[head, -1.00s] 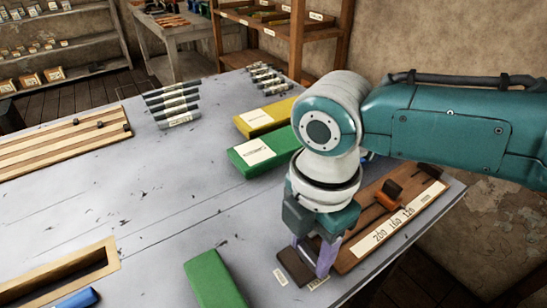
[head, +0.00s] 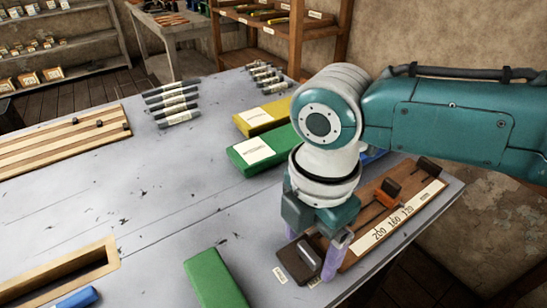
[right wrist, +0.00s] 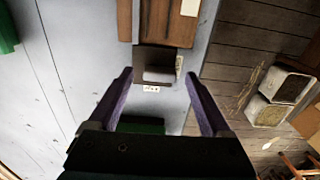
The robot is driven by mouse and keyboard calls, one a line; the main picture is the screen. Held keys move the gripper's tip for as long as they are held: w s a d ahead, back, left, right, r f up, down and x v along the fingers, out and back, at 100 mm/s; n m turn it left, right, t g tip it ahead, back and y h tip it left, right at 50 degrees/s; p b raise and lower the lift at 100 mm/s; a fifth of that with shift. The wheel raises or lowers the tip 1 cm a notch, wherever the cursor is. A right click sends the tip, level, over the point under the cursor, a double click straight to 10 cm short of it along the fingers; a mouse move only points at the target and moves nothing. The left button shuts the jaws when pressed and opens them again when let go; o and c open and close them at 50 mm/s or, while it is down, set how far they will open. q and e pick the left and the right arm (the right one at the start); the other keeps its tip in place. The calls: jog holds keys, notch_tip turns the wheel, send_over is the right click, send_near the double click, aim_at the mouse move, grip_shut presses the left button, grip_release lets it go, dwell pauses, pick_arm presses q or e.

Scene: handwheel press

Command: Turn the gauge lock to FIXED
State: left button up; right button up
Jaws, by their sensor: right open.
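The gauge is a wooden board (head: 365,228) with a scale reading 200, 160, 120 mm, at the table's right edge. The gauge lock is a dark brown block (head: 298,262) at the board's near end, with a grey lever (head: 308,254) on top. Small white labels (head: 280,275) lie beside the block; their words are too small to read. My right gripper (head: 318,250) is open over the lock. In the right wrist view the open fingers (right wrist: 160,78) stand either side of the lever (right wrist: 159,74), apart from it. My left gripper is not in view.
An orange slider (head: 388,191) sits on the gauge board. Green blocks (head: 212,280) (head: 262,150) and a yellow block (head: 265,117) lie on the table. A wooden tray (head: 60,272) is at the near left. The table's middle is clear. The table edge is close beside the lock.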

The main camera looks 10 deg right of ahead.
aim_at(308, 252)
notch_tip(308, 252, up, 9)
jog(key=p, duration=0.1)
jog(key=shift+r, duration=0.2)
